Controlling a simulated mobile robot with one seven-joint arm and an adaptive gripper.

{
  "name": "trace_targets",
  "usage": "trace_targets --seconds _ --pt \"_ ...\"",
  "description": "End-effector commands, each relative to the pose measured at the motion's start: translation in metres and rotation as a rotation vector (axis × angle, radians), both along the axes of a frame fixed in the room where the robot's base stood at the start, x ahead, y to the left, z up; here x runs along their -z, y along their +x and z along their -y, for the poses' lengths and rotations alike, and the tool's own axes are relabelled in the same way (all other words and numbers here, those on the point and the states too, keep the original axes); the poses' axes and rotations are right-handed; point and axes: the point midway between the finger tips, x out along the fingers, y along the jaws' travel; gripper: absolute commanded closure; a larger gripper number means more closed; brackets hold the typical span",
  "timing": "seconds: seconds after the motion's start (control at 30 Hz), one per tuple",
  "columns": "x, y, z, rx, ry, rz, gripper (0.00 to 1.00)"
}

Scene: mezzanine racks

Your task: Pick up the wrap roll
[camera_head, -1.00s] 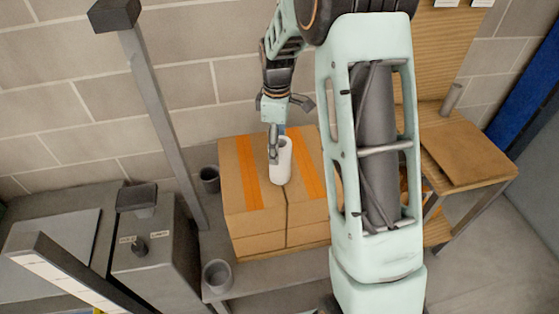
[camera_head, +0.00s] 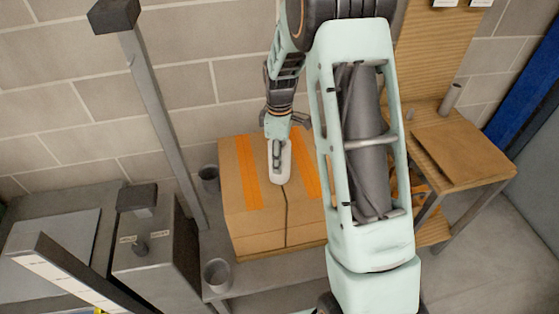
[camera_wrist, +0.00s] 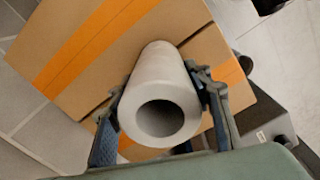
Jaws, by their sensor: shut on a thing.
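The wrap roll (camera_head: 284,164) is a white hollow cylinder, upright over the top of the cardboard boxes in the head view. In the wrist view I look into the open end of the wrap roll (camera_wrist: 165,88), between my two fingers. My gripper (camera_head: 277,158) points down and is shut on the roll. The fingers of my gripper (camera_wrist: 160,110) press on its left and right sides. The roll's lower end is hard to see, so I cannot tell whether it touches the box.
Taped cardboard boxes (camera_head: 262,205) stand on a grey shelf (camera_head: 270,272). Grey cups (camera_head: 217,274) sit to their left, near a metal post (camera_head: 165,120). A wooden bench (camera_head: 462,155) stands at right. A block wall is close behind.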

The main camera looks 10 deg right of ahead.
Motion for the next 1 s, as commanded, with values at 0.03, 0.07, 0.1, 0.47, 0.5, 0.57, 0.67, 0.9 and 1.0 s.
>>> trace_targets --seconds 0.03,0.07,0.1,0.47,0.5,0.57,0.67,0.9,1.0 --pt "0.0 0.0 0.0 0.0 0.0 0.0 0.79" --pt "0.0 0.0 0.0 0.0 0.0 0.0 0.82" --pt "0.0 0.0 0.0 0.0 0.0 0.0 0.86" --pt "-0.005 0.001 0.0 0.0 0.0 0.002 0.89" --pt "-0.007 0.001 0.0 0.0 0.0 0.003 0.89" --pt "-0.012 0.001 0.0 0.0 0.0 0.003 0.89" --pt "-0.026 0.002 0.0 0.0 0.0 0.005 0.89" --pt "-0.064 -0.025 -0.001 0.0 0.0 0.007 0.89" --pt "-0.084 -0.042 -0.001 0.001 0.0 0.007 0.89"
